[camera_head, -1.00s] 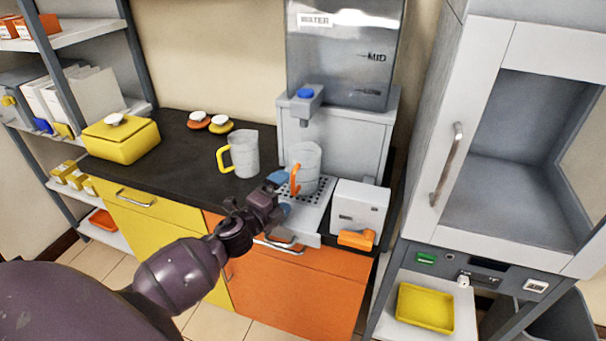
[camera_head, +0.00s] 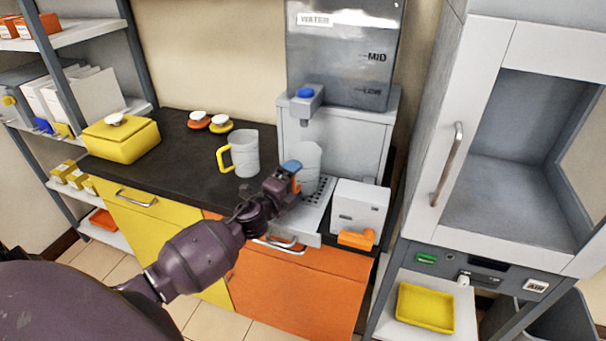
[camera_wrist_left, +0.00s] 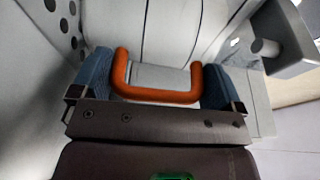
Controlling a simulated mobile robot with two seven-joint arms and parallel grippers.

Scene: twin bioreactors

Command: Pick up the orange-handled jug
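The orange-handled jug (camera_head: 309,170) stands on the drip tray (camera_head: 318,199) under the water dispenser's spout. My left gripper (camera_head: 292,168) is at its handle side and hides most of the handle in the head view. In the left wrist view the orange handle (camera_wrist_left: 157,92) lies between the two blue fingertips of my left gripper (camera_wrist_left: 158,88). The fingers are apart, one on each side of the handle, close to its outer sides. The jug body (camera_wrist_left: 170,40) fills the view beyond. My right gripper is not in view.
A yellow-handled jug (camera_head: 240,154) stands on the dark counter (camera_head: 180,165) left of the dispenser (camera_head: 345,130). A white box with an orange lever (camera_head: 357,239) stands right of the drip tray. A yellow box (camera_head: 121,139) and two lids (camera_head: 210,122) are farther left.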

